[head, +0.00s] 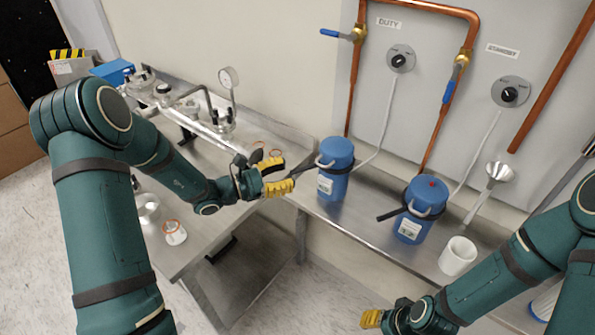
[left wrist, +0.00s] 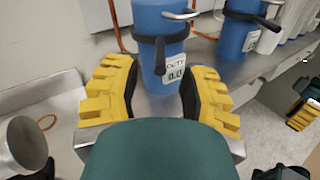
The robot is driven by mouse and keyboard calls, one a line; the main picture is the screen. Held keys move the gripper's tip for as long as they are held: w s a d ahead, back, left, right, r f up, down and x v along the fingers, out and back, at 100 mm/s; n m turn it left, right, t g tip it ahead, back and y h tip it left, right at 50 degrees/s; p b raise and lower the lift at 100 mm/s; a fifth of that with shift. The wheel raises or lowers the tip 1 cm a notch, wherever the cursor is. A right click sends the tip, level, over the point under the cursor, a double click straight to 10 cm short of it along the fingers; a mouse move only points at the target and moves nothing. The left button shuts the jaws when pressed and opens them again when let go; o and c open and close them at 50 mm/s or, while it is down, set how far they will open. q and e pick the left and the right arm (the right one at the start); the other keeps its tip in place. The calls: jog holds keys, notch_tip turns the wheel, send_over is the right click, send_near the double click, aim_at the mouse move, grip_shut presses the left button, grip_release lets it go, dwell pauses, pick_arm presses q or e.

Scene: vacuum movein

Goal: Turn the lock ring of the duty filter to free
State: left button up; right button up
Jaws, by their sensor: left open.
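The duty filter (head: 336,153) is a blue canister standing upright on the metal shelf under the DUTY label; it also shows in the left wrist view (left wrist: 150,20). Its dark lock ring (head: 340,170) circles the body, and in the left wrist view the ring's lever (left wrist: 160,56) points toward me. My left gripper (head: 279,177) is open and empty, just left of the canister, with its yellow fingers to either side of the lever's line in the left wrist view (left wrist: 160,78). Contact cannot be seen. My right gripper (head: 372,318) is low and partly hidden; its opening is unclear.
The blue standby filter (head: 428,192) with its own dark lever stands to the right. A white cup (head: 458,256) is on the shelf beyond it. Copper pipes and dials are on the wall behind. A steel bench (head: 190,248) with glassware lies to the left.

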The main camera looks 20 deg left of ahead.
aim_at(297, 169)
pick_arm(q)
jog(key=shift+x, duration=1.9)
jog(key=shift+c, duration=0.4)
grip_shut()
